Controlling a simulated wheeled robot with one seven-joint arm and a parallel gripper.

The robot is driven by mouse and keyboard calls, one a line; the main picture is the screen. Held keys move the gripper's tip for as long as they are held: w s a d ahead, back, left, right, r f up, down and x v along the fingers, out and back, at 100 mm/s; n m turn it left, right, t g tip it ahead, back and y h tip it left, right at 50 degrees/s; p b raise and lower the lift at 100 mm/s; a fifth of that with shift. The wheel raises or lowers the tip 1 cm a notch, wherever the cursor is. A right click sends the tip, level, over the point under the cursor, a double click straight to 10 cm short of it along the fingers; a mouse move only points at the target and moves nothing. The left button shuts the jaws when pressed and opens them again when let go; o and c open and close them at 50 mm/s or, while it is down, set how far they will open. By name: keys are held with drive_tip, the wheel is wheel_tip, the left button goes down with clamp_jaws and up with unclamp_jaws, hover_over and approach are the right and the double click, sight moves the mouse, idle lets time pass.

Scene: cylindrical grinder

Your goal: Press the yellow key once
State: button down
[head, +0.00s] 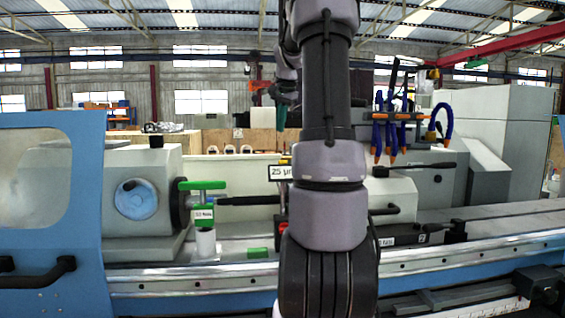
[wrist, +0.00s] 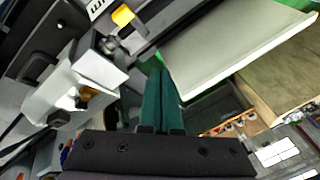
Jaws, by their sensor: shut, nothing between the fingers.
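A small yellow block (wrist: 122,15), which looks like the yellow key, shows near the top of the wrist view, beside a white label. It stands ahead and left of my fingertips, apart from them. I cannot make it out in the head view, where my arm covers the middle of the machine. My gripper (wrist: 158,68) has dark green fingers lying together, with nothing between them. In the head view my gripper (head: 281,122) hangs in the air above the machine, fingers down, left of my arm.
A white label reading 25 µm (head: 280,172) sits below my gripper. A green handle (head: 202,185) and a grey headstock (head: 140,190) stand left. Orange-tipped blue coolant hoses (head: 390,135) rise right of my arm. A rail (head: 190,284) runs along the front.

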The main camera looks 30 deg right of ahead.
sight(282, 161)
drive_tip(key=shift+s+a+f, duration=0.25)
drive_tip(key=shift+s+f, duration=0.25)
drive_tip(key=shift+f, duration=0.8)
drive_tip(key=shift+s+a+f, duration=0.2)
drive_tip(key=shift+s+f, duration=0.25)
drive_tip(key=shift+f, duration=0.85)
drive_tip(key=shift+s+a+f, duration=0.25)
drive_tip(key=shift+s+f, duration=0.25)
drive_tip(key=shift+f, duration=0.8)
drive_tip(key=shift+f, duration=0.15)
drive_tip(key=shift+s+f, duration=0.15)
drive_tip(key=shift+f, duration=0.05)
drive_tip(key=shift+s+a+f, duration=0.1)
drive_tip(key=shift+s+f, duration=0.05)
drive_tip(key=shift+f, duration=0.3)
drive_tip(key=shift+r, duration=0.1)
drive_tip(key=shift+w+r, duration=0.3)
drive_tip(key=shift+r, duration=0.4)
drive_tip(key=shift+r, duration=0.1)
drive_tip(key=shift+w+d+r, duration=0.15)
drive_tip(key=shift+w+r, duration=0.15)
drive_tip(key=shift+r, duration=0.45)
drive_tip(key=shift+w+d+r, duration=0.2)
drive_tip(key=shift+w+r, duration=0.05)
drive_tip(key=shift+r, duration=0.5)
drive_tip(key=shift+w+d+r, duration=0.15)
drive_tip(key=shift+w+r, duration=0.15)
drive_tip(key=shift+r, duration=0.45)
